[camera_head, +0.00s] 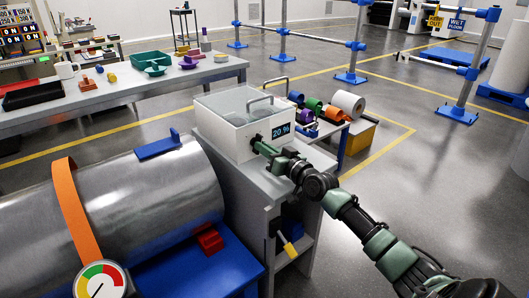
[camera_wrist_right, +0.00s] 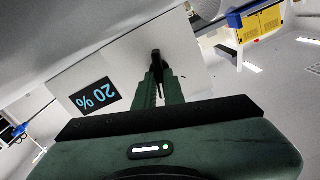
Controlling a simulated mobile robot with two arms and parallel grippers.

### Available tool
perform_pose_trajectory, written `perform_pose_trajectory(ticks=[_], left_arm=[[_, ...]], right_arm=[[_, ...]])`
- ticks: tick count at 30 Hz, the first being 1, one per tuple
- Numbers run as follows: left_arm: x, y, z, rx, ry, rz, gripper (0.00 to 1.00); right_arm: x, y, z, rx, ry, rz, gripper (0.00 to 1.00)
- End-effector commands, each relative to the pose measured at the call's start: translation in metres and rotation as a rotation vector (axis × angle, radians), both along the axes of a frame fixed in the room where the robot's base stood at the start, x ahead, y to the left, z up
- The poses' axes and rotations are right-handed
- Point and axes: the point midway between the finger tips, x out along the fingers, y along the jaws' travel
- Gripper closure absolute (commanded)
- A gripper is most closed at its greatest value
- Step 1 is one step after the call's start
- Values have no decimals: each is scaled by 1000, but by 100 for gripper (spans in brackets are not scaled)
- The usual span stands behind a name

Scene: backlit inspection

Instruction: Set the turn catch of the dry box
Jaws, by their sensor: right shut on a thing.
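The dry box (camera_head: 222,132) is a white box with a clear lid and a grey bar handle (camera_head: 260,100), standing on a grey cabinet. Its front carries a dark display (camera_head: 281,131) reading 20 %, which also shows upside down in the right wrist view (camera_wrist_right: 95,96). The turn catch (camera_wrist_right: 156,58) is a small black piece on the white front, beside the display. My right gripper (camera_head: 259,145) reaches the front from the right. In the wrist view its green fingers (camera_wrist_right: 159,82) are shut on the catch, hiding part of it. My left gripper is out of view.
A large metal cylinder (camera_head: 150,200) with an orange strap lies left of the cabinet. Coloured spools (camera_head: 314,105) and a white roll (camera_head: 349,104) stand behind the box. The floor at right is open.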

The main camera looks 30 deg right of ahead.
Motion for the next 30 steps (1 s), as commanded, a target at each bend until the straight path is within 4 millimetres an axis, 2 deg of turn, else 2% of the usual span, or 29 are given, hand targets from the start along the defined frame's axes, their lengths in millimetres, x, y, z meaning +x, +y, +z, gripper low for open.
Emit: perform_pose_trajectory(ticks=[5,11,20,24,30], left_arm=[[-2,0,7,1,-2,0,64],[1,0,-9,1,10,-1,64],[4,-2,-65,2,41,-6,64],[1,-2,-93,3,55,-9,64],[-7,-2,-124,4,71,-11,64]], right_arm=[[0,0,1,-171,-14,0,100],[0,0,3,-359,-28,0,100],[0,2,4,-641,-51,0,100],[0,2,3,-764,-59,1,100],[0,2,2,-913,-72,0,100]])
